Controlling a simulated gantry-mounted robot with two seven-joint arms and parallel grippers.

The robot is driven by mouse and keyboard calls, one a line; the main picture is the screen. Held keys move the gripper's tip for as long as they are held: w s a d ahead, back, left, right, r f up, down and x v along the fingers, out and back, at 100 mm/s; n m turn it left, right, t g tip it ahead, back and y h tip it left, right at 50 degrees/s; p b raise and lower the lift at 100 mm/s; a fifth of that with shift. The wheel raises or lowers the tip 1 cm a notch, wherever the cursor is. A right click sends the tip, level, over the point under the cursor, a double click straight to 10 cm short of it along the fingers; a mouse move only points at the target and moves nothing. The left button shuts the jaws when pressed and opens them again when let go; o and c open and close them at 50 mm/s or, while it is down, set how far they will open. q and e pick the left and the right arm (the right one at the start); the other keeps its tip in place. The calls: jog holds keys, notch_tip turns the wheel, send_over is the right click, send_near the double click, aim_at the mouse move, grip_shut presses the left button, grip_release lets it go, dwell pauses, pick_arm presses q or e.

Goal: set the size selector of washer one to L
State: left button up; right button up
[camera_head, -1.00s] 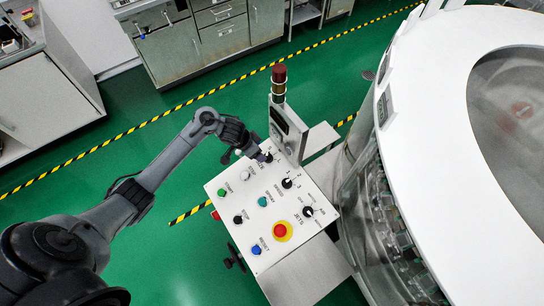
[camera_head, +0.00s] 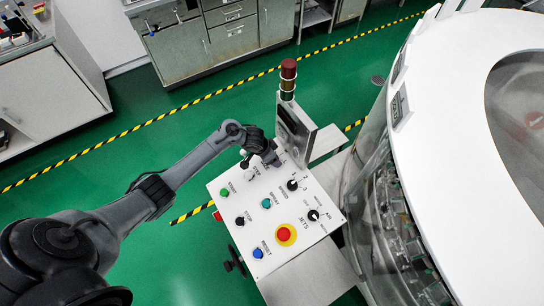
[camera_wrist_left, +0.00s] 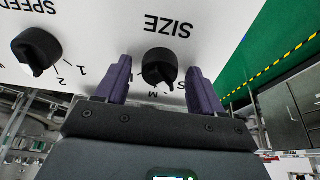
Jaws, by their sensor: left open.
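The control panel (camera_head: 235,221) of the washer is white, with several knobs and buttons. The black SIZE selector knob (camera_wrist_left: 159,66) stands near the panel's far edge, under my left gripper in the head view. In the left wrist view the SIZE label appears upside down, and an M mark shows beside the knob; other size marks are hidden or unclear. My left gripper (camera_wrist_left: 158,86) is open, with one purple finger on each side of the knob; I cannot tell if they touch it. The gripper also shows in the head view (camera_head: 276,162). My right gripper is not in view.
The SPEED knob (camera_wrist_left: 37,50) is close beside the SIZE knob. A red emergency button (camera_head: 284,234) is on the panel. A signal tower (camera_head: 287,80) and a small screen stand behind. The big round washer (camera_head: 450,90) is at right.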

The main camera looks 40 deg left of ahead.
pick_arm(q)
jog(key=c, duration=1)
jog(key=shift+c, duration=0.2)
